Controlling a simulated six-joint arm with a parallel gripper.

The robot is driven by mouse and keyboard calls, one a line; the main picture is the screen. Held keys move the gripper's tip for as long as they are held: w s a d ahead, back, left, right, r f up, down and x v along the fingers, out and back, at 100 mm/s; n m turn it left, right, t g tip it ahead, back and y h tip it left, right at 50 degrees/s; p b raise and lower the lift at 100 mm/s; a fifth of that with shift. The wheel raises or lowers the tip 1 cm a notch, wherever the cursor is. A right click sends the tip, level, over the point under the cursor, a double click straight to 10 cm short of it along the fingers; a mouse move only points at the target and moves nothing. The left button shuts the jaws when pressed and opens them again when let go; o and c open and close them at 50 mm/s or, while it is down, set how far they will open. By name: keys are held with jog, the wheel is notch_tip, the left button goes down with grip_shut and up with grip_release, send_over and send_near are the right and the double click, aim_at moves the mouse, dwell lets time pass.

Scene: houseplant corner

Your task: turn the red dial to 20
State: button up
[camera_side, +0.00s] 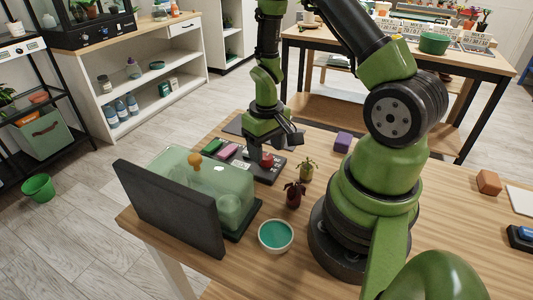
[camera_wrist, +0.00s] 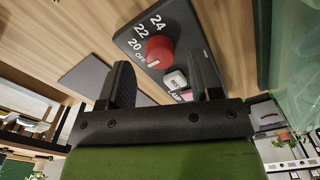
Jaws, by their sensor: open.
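The red dial (camera_wrist: 159,50) sits on a dark control panel (camera_wrist: 192,38) printed OFF, 20, 22 and 24 in the wrist view. A white mark at the dial's lower edge lies close to OFF. A small white button (camera_wrist: 175,80) is beside the dial. In the side view the dial (camera_side: 267,161) shows on the panel (camera_side: 262,174) on the wooden table. My gripper (camera_side: 270,143) is above the panel, pointing down. In the wrist view its two fingers (camera_wrist: 163,78) are spread and empty, on either side of the dial's line; contact cannot be told.
A pink block (camera_side: 228,151) and a green block (camera_side: 212,146) lie left of the panel. A clear green cover (camera_side: 225,180) with an orange knob and an upright dark board (camera_side: 170,210) stand front left. Two small plants (camera_side: 306,168), a teal-filled bowl (camera_side: 276,235) and a purple block (camera_side: 342,142) are near.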

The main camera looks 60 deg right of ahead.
jog(key=shift+f, duration=1.15)
jog(key=c, duration=0.9)
jog(key=shift+m, duration=0.4)
jog(key=m, duration=0.3)
jog(key=shift+m, duration=2.1)
